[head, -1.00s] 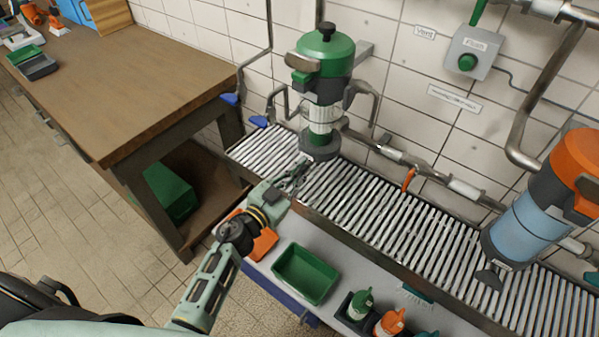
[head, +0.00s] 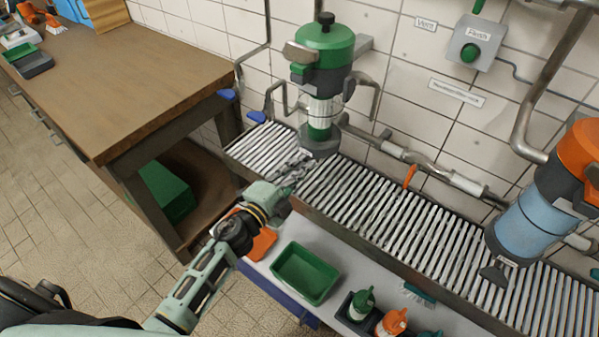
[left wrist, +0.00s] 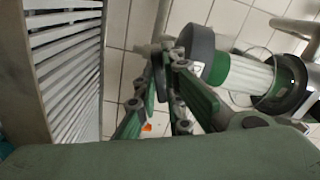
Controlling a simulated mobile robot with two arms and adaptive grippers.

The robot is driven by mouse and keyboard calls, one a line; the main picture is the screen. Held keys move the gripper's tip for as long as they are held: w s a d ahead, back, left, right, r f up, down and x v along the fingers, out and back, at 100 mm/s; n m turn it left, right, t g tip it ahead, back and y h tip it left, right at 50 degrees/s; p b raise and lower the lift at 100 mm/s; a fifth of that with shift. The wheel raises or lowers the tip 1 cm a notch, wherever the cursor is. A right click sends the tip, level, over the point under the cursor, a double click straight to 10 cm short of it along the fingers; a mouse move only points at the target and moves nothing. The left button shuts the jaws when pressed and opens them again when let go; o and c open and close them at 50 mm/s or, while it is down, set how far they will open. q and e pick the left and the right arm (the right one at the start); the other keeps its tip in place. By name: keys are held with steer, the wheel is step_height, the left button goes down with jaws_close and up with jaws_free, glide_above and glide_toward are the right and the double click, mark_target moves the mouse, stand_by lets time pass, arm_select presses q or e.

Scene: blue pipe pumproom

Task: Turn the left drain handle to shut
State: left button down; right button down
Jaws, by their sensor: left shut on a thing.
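The left filter housing (head: 323,47) has a green head, a clear bowl with a green band and a dark grey base (head: 319,141). It hangs on the wall above the slatted grating. My left gripper (head: 300,161) is at the lower left of this base, with its fingers closed on the left drain handle, which they mostly hide. In the left wrist view the fingers (left wrist: 163,58) meet beside the grey base (left wrist: 196,52), on a small grey piece. The handle's exact angle is hard to tell. My right gripper is not in view.
The slatted grating (head: 385,215) runs along the wall below the housings. An orange-topped housing (head: 538,205) with its own grey drain handle (head: 497,274) hangs at right. A green tray (head: 304,273) and bottles stand in front. A wooden workbench (head: 120,80) is at left.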

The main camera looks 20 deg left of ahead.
arm_select(q)
steer(key=shift+f+m+b, duration=0.2)
steer(key=shift+m+b, duration=0.5)
steer(key=shift+m, duration=1.5)
steer(key=c, duration=1.9)
jaws_free()
steer(key=shift+o, duration=0.2)
steer(key=v, duration=1.2)
steer(key=shift+r, duration=0.1)
